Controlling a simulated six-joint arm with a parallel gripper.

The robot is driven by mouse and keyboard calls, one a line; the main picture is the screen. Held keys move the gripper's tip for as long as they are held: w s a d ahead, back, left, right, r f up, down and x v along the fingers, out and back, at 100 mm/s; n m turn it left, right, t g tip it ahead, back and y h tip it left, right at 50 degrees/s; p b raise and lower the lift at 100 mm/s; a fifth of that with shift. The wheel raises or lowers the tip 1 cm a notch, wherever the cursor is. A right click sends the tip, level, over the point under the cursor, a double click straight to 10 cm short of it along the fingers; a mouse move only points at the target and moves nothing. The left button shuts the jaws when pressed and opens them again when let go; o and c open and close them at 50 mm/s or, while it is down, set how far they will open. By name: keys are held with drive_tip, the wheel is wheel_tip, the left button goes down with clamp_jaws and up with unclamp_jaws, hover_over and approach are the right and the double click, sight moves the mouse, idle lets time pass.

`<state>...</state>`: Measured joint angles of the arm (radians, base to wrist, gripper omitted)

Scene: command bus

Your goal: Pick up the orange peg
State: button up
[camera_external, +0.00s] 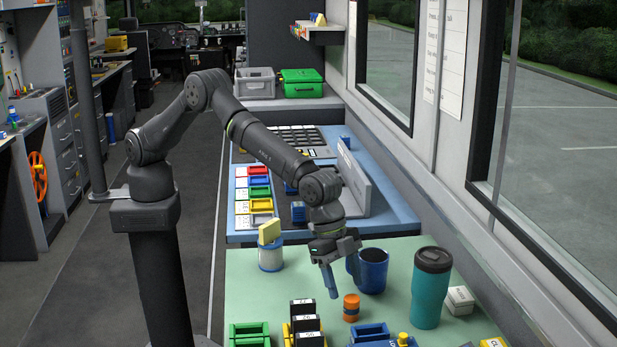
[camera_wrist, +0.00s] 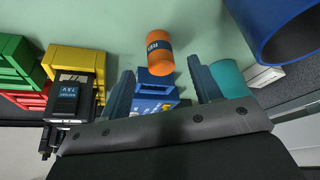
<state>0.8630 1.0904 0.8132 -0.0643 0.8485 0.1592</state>
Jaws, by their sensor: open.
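The orange peg (camera_external: 351,302) is a short cylinder with a dark band. It stands upright on the green mat (camera_external: 240,285), just in front of the blue mug (camera_external: 372,272). My gripper (camera_external: 343,282) is open and empty, pointing down above and slightly left of the peg in the external view. In the wrist view the orange peg (camera_wrist: 159,50) shows near the top centre, just beyond the two fingertips of my gripper (camera_wrist: 160,70) and roughly between them. I see no contact between fingers and peg.
The blue mug (camera_wrist: 280,25) is close to the peg. A teal tumbler (camera_external: 431,288) stands to the right, with a small white box (camera_external: 459,300) beside it. A blue bin (camera_external: 370,333) is in front. Yellow (camera_external: 291,338) and green bins (camera_external: 249,331) are to the left.

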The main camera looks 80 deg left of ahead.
sight(350, 297)
drive_tip(key=shift+x, duration=2.8)
drive_tip(key=shift+w+d+r, duration=0.1)
drive_tip(key=shift+d, duration=0.1)
drive_tip(key=c, duration=1.1)
